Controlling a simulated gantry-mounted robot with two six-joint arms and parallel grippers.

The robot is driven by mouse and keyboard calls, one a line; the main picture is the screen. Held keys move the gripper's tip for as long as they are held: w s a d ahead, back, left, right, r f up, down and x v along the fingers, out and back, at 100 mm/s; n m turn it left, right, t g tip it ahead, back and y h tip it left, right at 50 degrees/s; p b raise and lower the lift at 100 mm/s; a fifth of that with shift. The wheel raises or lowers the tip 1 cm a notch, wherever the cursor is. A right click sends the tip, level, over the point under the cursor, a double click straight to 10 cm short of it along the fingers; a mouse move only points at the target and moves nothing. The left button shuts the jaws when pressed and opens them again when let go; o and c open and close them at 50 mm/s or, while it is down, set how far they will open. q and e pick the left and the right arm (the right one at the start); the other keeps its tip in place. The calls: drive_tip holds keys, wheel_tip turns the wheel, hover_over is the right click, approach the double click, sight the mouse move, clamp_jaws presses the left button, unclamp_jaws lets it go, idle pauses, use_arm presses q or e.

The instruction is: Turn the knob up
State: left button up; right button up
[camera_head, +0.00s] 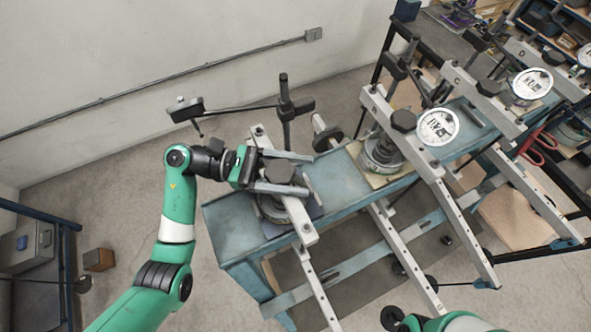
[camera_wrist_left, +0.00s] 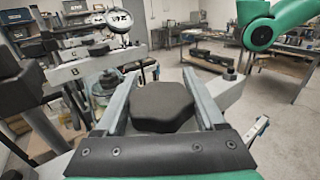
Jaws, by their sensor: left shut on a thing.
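A dark, many-sided knob (camera_head: 279,171) sits on top of the nearest lever frame (camera_head: 296,216), at the left end of the blue bench. My left gripper (camera_head: 290,172) reaches it from the left, with one finger on each side. In the left wrist view the knob (camera_wrist_left: 162,106) fills the space between the two fingers of my left gripper (camera_wrist_left: 163,95), and the gripper is shut on it. My right arm shows only as a green part at the bottom edge of the head view, and its gripper is out of frame.
The blue bench (camera_head: 233,222) runs towards the upper right. It carries more lever frames with dark knobs and round white dials (camera_head: 438,127). A black post with a side rod (camera_head: 284,110) stands just behind my left gripper. A small brown box (camera_head: 98,260) lies on open floor at left.

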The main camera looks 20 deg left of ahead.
sight(288, 162)
use_arm(q)
drive_tip(key=shift+c, duration=1.3)
drive_tip(key=shift+t, duration=0.3)
drive_tip(key=shift+w+a+r+n+t+y+p, duration=0.1)
drive_tip(key=shift+w+a+n+t+y+p, duration=0.25)
drive_tip(key=shift+n+t+y+p, duration=1.75)
drive_tip(key=shift+w+a+f+n+t+y+p, duration=0.1)
drive_tip(key=shift+w+a+n+t+y+p, duration=0.3)
drive_tip(key=shift+n+t+y+p, duration=1.7)
drive_tip(key=shift+w+a+r+n+t+y+p, duration=0.1)
drive_tip(key=shift+w+a+n+t+y+p, duration=0.25)
drive_tip(key=shift+n+t+y+p, duration=1.75)
drive_tip(key=shift+y, duration=0.5)
drive_tip(key=o, duration=1.3)
